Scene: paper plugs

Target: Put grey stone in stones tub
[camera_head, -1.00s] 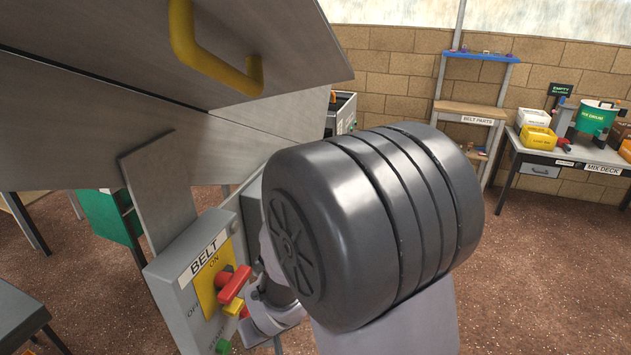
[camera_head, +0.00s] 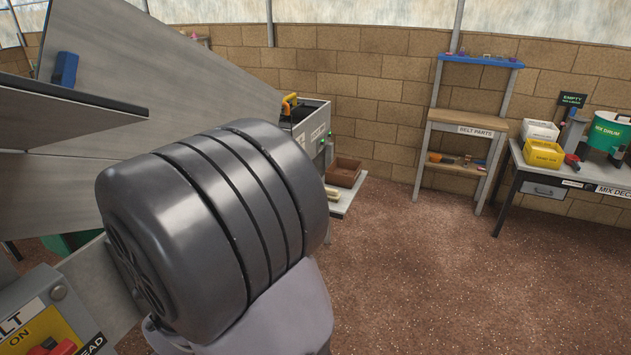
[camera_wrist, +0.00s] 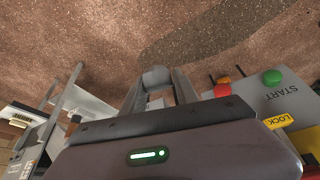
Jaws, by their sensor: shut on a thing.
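In the wrist view, my gripper (camera_wrist: 156,82) is shut on a rounded grey stone (camera_wrist: 155,74), held between the two fingertips above the brown floor. In the head view, my own dark arm joint fills the lower left and hides what is behind it, and neither the gripper nor the stone shows there. I cannot pick out a tub marked for stones in either view.
The belt control panel (camera_head: 28,318) is close at the lower left; its START button (camera_wrist: 271,76) is right of my gripper. A brown box (camera_head: 344,171) sits low near a grey machine. The belt parts shelf (camera_head: 470,118) and mix deck (camera_head: 575,180) stand beyond open floor.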

